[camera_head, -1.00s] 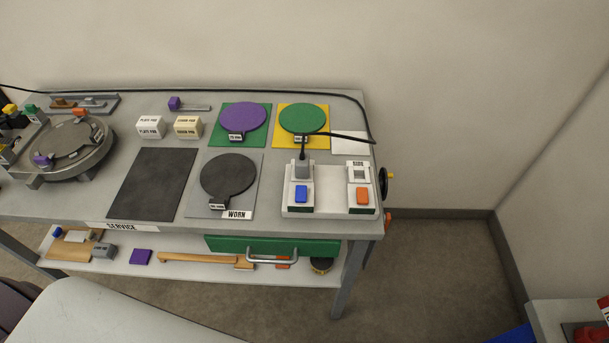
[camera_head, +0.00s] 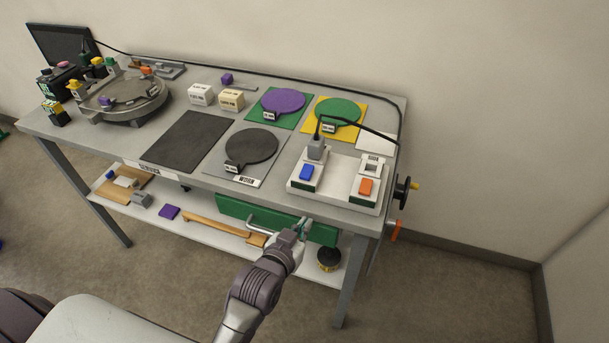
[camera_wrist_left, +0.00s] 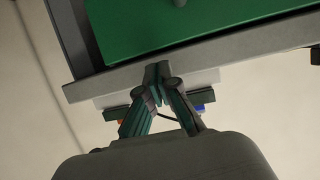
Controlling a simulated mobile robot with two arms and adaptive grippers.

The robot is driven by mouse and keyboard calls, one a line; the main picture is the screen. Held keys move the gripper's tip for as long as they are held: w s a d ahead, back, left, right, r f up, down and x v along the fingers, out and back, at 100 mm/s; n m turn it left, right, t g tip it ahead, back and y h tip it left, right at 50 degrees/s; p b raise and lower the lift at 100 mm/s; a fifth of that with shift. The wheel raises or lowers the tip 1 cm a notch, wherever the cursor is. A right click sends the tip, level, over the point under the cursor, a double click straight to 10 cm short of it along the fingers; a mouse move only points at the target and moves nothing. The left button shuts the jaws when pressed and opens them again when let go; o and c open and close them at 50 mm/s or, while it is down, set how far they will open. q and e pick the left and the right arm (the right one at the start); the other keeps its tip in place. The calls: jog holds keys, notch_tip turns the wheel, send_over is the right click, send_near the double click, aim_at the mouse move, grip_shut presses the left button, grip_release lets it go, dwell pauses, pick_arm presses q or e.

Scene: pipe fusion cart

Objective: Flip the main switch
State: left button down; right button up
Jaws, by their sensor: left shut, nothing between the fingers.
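A white switch box (camera_head: 334,186) sits on the cart top near its right front corner. It carries a blue rocker switch (camera_head: 306,172) on the left and an orange rocker switch (camera_head: 366,186) on the right. A grey plug (camera_head: 316,148) stands behind the blue one. I cannot tell which is the main switch. My left gripper (camera_head: 303,224) is shut and empty, in front of the cart and below the box. In the left wrist view, its fingers (camera_wrist_left: 159,72) meet near the grey cart edge, with blue (camera_wrist_left: 199,107) and orange (camera_wrist_left: 120,122) bits beyond. My right gripper is out of view.
A green drawer (camera_head: 234,209) with a metal handle hangs under the top, close to my left gripper. A black handwheel (camera_head: 401,190) and orange knob (camera_head: 395,230) stick out at the right side. A black cable (camera_head: 250,84) runs along the back. Floor is clear to the right.

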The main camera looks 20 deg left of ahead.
pick_arm(q)
notch_tip(320, 180, up, 14)
jog(key=s+a+n+t+y+b, duration=0.1)
jog(key=a+t, duration=0.1)
jog(key=t, duration=0.1)
jog(key=shift+s+a+r, duration=0.25)
jog(key=shift+s+a, duration=0.05)
jog(key=shift+a, duration=0.1)
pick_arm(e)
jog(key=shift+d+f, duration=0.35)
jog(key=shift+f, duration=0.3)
pick_arm(q)
jog(key=p, duration=0.2)
send_over(304, 177)
jog(key=shift+f, duration=0.35)
jog(key=f, duration=0.2)
jog(key=shift+w+f, duration=0.3)
jog(key=shift+w, duration=0.05)
jog(key=shift+f, duration=0.8)
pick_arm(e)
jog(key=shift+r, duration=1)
